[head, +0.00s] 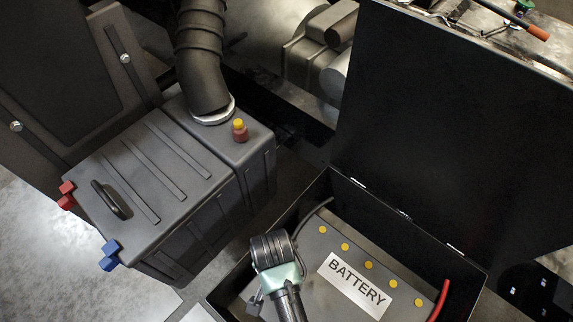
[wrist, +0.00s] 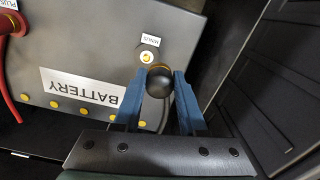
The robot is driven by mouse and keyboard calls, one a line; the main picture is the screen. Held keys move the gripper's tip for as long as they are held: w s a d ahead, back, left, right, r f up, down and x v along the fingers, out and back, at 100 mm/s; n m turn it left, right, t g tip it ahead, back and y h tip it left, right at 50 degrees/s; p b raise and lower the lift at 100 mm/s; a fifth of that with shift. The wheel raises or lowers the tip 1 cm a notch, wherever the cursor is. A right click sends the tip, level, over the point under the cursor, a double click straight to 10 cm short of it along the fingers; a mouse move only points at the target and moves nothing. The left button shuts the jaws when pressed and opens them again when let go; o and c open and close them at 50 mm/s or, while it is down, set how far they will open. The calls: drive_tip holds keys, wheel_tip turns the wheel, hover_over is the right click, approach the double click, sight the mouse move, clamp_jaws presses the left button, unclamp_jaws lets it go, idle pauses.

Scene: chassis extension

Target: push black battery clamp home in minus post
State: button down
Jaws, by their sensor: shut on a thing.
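My gripper (wrist: 160,76) shows two blue fingers in the wrist view, closed on the sides of the black battery clamp (wrist: 160,86), a dark rounded piece with a brass-coloured edge at its far end. The minus post (wrist: 147,57) is a yellowish stud in a pale ring, under a MINUS label (wrist: 150,40). The clamp's far end appears just beside the post, not over it; the height gap cannot be told. In the head view my gripper (head: 280,274) is over the near left part of the grey battery (head: 310,255) and hides clamp and post.
The black battery box (head: 262,240) has walls around the battery and a raised lid (head: 450,130) behind. A black cable (head: 315,215) runs by the left wall. A red cable (head: 439,300) stands at the plus end. A ribbed grey tank (head: 150,190) stands left of the box.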

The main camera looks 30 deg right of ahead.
drive_tip(key=s+m, duration=0.1)
drive_tip(key=s+d+f+m, duration=0.1)
drive_tip(key=shift+d+m, duration=0.3)
drive_tip(key=shift+w, duration=0.1)
wheel_tip(320, 180, down, 6)
drive_tip(key=b, duration=0.6)
drive_tip(key=shift+r, duration=0.1)
drive_tip(key=shift+r+p, duration=0.1)
drive_tip(key=shift+p, duration=0.9)
idle(1.8)
drive_tip(key=shift+f+b, duration=0.3)
drive_tip(key=shift+f, duration=0.2)
idle(0.4)
drive_tip(key=shift+c, duration=1.9)
unclamp_jaws()
drive_tip(key=shift+r, duration=0.1)
wheel_tip(320, 180, up, 13)
